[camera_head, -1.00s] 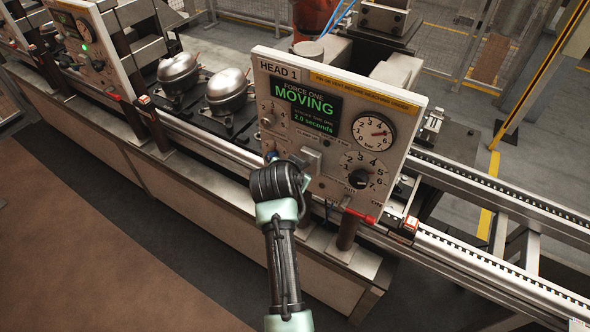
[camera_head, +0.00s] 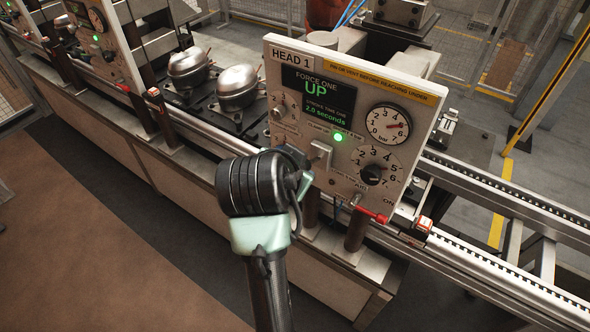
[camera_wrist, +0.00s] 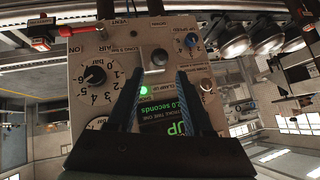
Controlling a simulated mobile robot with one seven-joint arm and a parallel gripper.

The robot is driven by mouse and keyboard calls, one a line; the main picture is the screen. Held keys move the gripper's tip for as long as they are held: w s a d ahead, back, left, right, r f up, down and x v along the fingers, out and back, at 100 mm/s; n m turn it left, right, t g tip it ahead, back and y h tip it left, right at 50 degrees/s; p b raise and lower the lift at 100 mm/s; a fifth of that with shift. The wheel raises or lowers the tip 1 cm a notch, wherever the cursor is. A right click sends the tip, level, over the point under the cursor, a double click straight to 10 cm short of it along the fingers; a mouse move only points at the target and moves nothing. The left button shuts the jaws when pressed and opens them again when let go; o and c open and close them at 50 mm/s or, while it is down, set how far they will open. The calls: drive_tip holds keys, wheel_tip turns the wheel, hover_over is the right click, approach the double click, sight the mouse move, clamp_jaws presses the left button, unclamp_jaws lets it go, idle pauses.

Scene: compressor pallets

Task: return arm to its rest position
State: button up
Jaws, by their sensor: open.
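My arm (camera_head: 262,235) reaches up from the bottom of the head view, with its dark wrist joint in front of the lower left of the HEAD 1 panel (camera_head: 285,135). The fingers are mostly hidden behind the wrist there. In the wrist view my gripper (camera_wrist: 160,73) is open, its two dark fingers apart with nothing held between them. The panel fills the middle of that view upside down, beyond the fingertips; the exact gap cannot be told.
The panel shows "UP", a lit green lamp (camera_head: 338,137), a pressure gauge (camera_head: 388,125), a dial knob (camera_head: 373,174) and a red-handled valve (camera_head: 372,214). Two compressors (camera_head: 238,88) stand on the line at left. A rail (camera_head: 500,270) runs right. The brown floor (camera_head: 90,230) at left is clear.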

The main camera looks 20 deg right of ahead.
drive_tip(key=shift+s+r, duration=0.15)
drive_tip(key=shift+r, duration=0.05)
idle(0.4)
drive_tip(key=w+a+r+n+t+b, duration=0.1)
drive_tip(key=a+r+n+t+b, duration=0.15)
drive_tip(key=r+t, duration=0.45)
drive_tip(key=w+a+r+n+t+b, duration=0.1)
drive_tip(key=w+a+r+n+t, duration=0.2)
drive_tip(key=r, duration=0.9)
drive_tip(key=s+a+r+n+t+y+b, duration=0.1)
drive_tip(key=s+a+r+n+t+y, duration=0.1)
drive_tip(key=s+r, duration=0.5)
drive_tip(key=s+a+r+n+t+y+b, duration=0.1)
drive_tip(key=s+a+r+t, duration=0.4)
drive_tip(key=r, duration=0.7)
drive_tip(key=s+n+t+y, duration=0.1)
drive_tip(key=s+n+t, duration=0.1)
drive_tip(key=s, duration=0.1)
drive_tip(key=shift+s+a+t+y, duration=0.2)
drive_tip(key=shift+s+t+y, duration=0.1)
drive_tip(key=shift+y, duration=0.1)
